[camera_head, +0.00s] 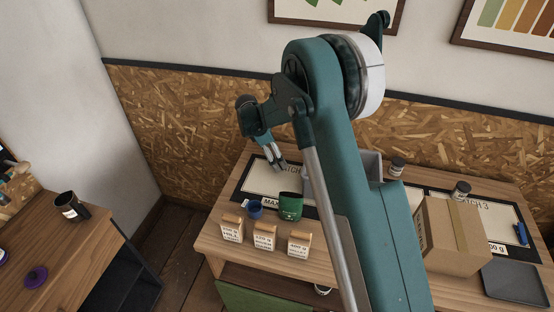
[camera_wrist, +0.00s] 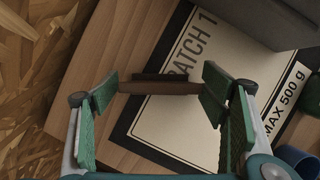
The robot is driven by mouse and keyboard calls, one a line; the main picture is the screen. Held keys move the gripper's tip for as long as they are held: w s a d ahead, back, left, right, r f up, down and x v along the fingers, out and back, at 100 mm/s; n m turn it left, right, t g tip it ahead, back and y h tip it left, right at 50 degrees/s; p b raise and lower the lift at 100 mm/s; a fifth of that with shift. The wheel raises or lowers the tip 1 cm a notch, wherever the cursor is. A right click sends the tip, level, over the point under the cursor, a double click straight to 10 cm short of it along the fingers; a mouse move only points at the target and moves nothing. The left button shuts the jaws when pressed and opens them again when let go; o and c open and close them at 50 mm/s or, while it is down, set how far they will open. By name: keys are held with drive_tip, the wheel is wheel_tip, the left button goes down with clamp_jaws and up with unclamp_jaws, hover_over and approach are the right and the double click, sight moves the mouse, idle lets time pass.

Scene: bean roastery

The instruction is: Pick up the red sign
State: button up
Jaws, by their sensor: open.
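I see no clearly red sign in either view. In the wrist view, a narrow brown bar (camera_wrist: 160,87) with a dark upper part lies between my fingertips, over the edge of the mat marked "BATCH 1" (camera_wrist: 165,125); I cannot tell whether it is the sign. My gripper (camera_wrist: 158,92) is open, with green finger pads on either side of this bar; I cannot tell whether they touch it. In the head view, my gripper (camera_head: 273,160) points down above the left part of the table (camera_head: 225,245), and the bar cannot be made out.
A green cup (camera_head: 290,206), a blue cup (camera_head: 255,209) and three labelled bags, one in the middle (camera_head: 265,236), stand at the front left. A grey bin (camera_head: 371,165) stands behind my arm. A cardboard box (camera_head: 450,240) and a dark tray (camera_head: 515,283) are at the right.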

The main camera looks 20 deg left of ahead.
drive_tip(key=shift+c, duration=0.6)
drive_tip(key=c, duration=0.9)
drive_tip(key=shift+o, duration=0.2)
drive_tip(key=shift+r, duration=0.1)
drive_tip(key=shift+r, duration=4.95)
